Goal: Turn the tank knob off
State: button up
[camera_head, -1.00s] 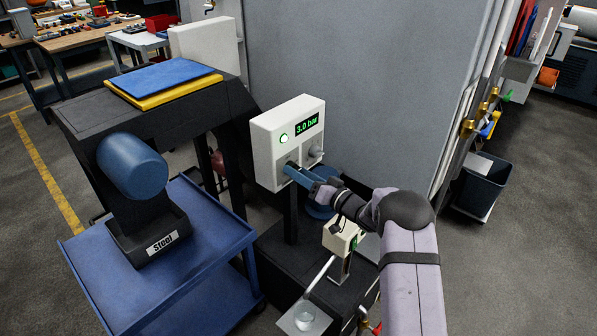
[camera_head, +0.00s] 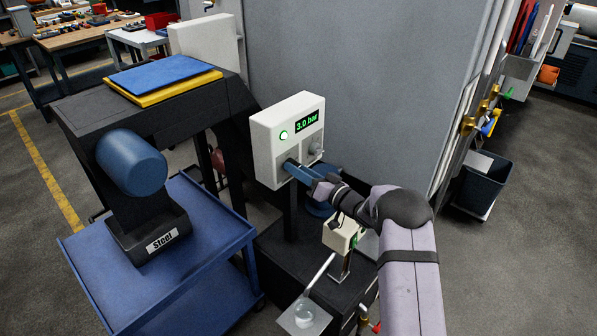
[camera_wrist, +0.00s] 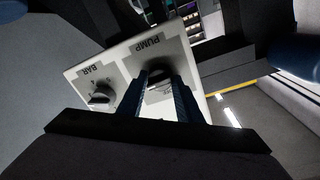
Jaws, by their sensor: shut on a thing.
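A white control panel (camera_head: 264,141) shows a lit green lamp (camera_head: 283,135) and a display (camera_head: 307,122) reading 3.0 bar. My gripper (camera_head: 291,166) is at the panel's lower left. In the wrist view, my blue fingers (camera_wrist: 159,84) are shut on the dark knob (camera_wrist: 158,79) under the PUMP label, which appears upside down. The fingers partly hide this knob, so its setting is unclear. A second knob (camera_wrist: 101,96), labelled BAR, sits apart to the left; it also shows in the head view (camera_head: 315,148). No label reading "tank" is visible.
A large grey cabinet wall (camera_head: 350,80) rises behind the panel. A small white device (camera_head: 338,238) stands below my arm, with a clear cup (camera_head: 303,316) nearby.

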jog(key=shift+f+n+y+b, duration=0.15)
jog(key=shift+n+y+b, duration=0.2)
jog(key=shift+n+b, duration=4.25)
jog(key=shift+f+n+y+b, duration=0.1)
jog(key=shift+n+y+b, duration=0.25)
jog(key=shift+n+b, duration=4.2)
jog(key=o, duration=1)
jog(key=shift+r, duration=0.1)
jog(key=shift+d, duration=0.15)
jog(key=shift+b+v, duration=0.3)
jog(key=shift+v, duration=3.3)
